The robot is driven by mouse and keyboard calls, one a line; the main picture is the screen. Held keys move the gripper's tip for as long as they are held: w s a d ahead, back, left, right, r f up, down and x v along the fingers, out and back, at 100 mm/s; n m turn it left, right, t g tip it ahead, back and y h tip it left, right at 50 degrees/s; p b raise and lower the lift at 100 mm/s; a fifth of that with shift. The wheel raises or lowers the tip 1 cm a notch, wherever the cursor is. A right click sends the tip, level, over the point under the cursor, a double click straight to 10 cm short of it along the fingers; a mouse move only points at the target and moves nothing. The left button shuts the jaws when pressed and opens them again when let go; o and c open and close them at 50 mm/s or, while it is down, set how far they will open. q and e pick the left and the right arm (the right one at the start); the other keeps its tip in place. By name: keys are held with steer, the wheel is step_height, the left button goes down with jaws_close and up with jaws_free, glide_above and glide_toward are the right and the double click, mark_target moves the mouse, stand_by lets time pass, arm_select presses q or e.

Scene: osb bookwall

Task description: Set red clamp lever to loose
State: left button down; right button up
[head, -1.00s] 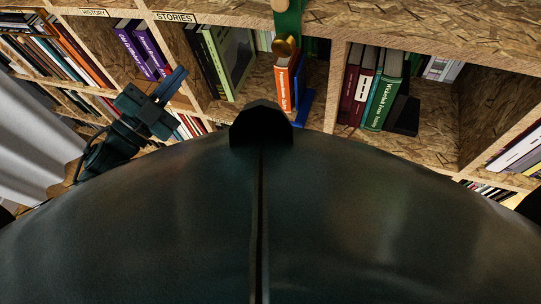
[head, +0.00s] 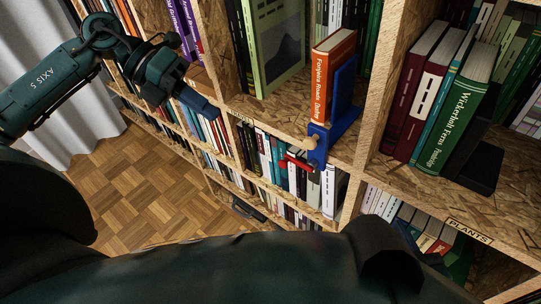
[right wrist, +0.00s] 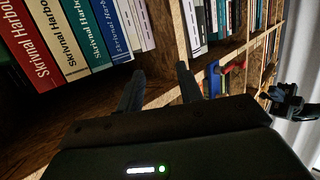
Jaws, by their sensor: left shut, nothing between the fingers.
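The red clamp lever (head: 297,161) sits low on a blue clamp (head: 343,100) at the front edge of a bookshelf board, in the middle of the head view. The lever's exact angle is hard to tell. The blue clamp (right wrist: 214,80) and a small red part beside it also show far off in the right wrist view. My left gripper (head: 207,107) is shut and empty, left of the lever and apart from it. My right gripper (right wrist: 160,80) is open and empty in the right wrist view, before a shelf of books; the head view does not show it.
An orange book (head: 333,75) stands against the clamp's upright. A green book (head: 455,115) and several others stand in the bay to the right. A lower shelf of books runs under the clamp. Parquet floor (head: 150,190) is clear at the lower left.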

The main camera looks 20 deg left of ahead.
arm_select(q)
steer(key=shift+d, duration=0.1)
steer(key=b, duration=0.2)
glide_toward(298, 164)
step_height(298, 164, down, 3)
steer(key=d, duration=0.1)
steer(key=shift+s+d+f, duration=0.3)
steer(key=shift+d+f, duration=0.2)
steer(key=shift+f, duration=0.05)
arm_select(e)
steer(key=shift+w+a+f+t+y, duration=0.1)
steer(key=shift+w+a+t+y, duration=0.2)
steer(key=shift+t, duration=0.5)
arm_select(q)
steer(key=shift+f, duration=0.1)
arm_select(e)
steer(key=shift+d, duration=0.1)
arm_select(q)
steer(key=shift+f+h+b, duration=0.2)
steer(key=shift+h+b, duration=0.1)
steer(key=shift+b, duration=0.05)
arm_select(e)
steer(key=shift+w+r+n, duration=0.15)
steer(key=shift+r+n, duration=0.05)
steer(key=shift+n, duration=0.1)
steer(key=shift+t, duration=0.3)
